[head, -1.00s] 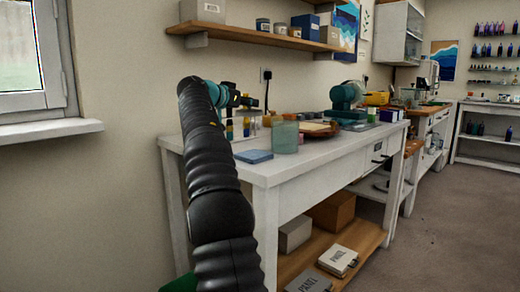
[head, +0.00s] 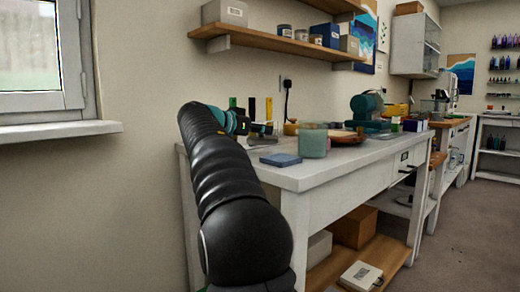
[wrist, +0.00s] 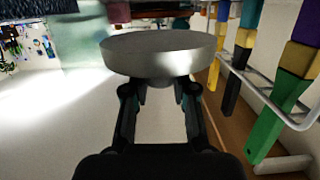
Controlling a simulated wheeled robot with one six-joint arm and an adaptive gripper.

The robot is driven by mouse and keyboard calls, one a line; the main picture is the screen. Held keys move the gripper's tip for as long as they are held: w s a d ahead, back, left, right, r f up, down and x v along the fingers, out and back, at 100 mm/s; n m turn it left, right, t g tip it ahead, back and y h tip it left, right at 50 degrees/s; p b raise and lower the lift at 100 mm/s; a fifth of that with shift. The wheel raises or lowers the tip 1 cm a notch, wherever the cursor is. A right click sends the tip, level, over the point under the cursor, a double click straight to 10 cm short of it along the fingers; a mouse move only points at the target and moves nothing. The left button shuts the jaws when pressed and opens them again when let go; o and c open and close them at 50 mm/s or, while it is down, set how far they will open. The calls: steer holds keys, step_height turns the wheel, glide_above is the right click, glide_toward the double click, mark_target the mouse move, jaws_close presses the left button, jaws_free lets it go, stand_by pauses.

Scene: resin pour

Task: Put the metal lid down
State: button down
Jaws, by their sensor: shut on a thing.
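The metal lid (wrist: 160,58) is a round, silver-grey disc with a knob. In the wrist view my gripper (wrist: 161,90) is shut on the knob, with the disc beyond the fingertips. In the head view my arm reaches over the left end of the white workbench (head: 330,173), and its own links largely hide the gripper. I cannot tell there whether the lid touches the bench top.
A greenish translucent jar (head: 313,142) and a blue flat block (head: 280,160) stand near the bench's left end. A rack with coloured-handled tools (wrist: 285,95) is close on the right in the wrist view. A wall shelf (head: 270,37) hangs above.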

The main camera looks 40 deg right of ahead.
mark_target(253, 141)
steer(key=shift+a+f+b, duration=0.15)
steer(key=shift+f+b, duration=0.35)
steer(key=shift+f, duration=1.55)
steer(key=shift+f, duration=0.15)
steer(key=c, duration=0.9)
jaws_free()
steer(key=shift+c, duration=0.2)
steer(key=shift+r, duration=0.3)
steer(key=w+v, duration=0.1)
steer(key=v, duration=1)
steer(key=shift+s+a, duration=0.45)
